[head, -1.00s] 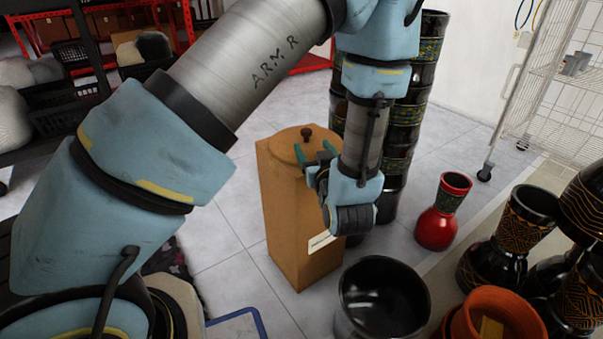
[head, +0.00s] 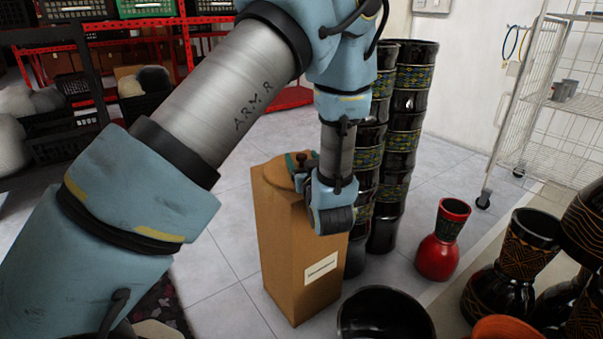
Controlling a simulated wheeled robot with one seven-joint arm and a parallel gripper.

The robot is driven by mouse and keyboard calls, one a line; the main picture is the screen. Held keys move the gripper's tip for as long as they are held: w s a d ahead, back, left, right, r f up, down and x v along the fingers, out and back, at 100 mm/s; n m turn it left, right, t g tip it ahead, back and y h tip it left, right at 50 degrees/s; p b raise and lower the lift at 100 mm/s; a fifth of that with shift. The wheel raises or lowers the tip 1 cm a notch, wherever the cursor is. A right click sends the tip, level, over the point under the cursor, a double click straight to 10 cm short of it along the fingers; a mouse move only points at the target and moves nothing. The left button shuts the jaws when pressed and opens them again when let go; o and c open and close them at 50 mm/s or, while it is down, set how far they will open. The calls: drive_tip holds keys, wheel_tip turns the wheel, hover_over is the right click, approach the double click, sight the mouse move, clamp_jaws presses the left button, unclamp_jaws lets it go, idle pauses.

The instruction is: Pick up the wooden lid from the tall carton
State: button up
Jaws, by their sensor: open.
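The tall carton (head: 287,250) is a brown box standing upright on the tiled floor, with a white label on its front. The round wooden lid (head: 277,174) lies on its top, partly hidden by my gripper. A small dark knob (head: 301,158) stands up from the lid. My gripper (head: 300,160) is open at the top of the carton, with its teal fingers at the knob. The knob appears to lie between the fingertips, but I cannot tell whether they touch it.
Stacks of black patterned drums (head: 393,150) stand close behind and right of the carton. A red goblet drum (head: 440,245) is on the floor to the right. A black bowl-shaped vessel (head: 385,318) is in front. A wire rack (head: 560,110) stands at the right.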

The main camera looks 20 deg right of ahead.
drive_tip(key=shift+w+d, duration=0.15)
drive_tip(key=shift+w, duration=0.45)
drive_tip(key=shift+c, duration=0.3)
clamp_jaws()
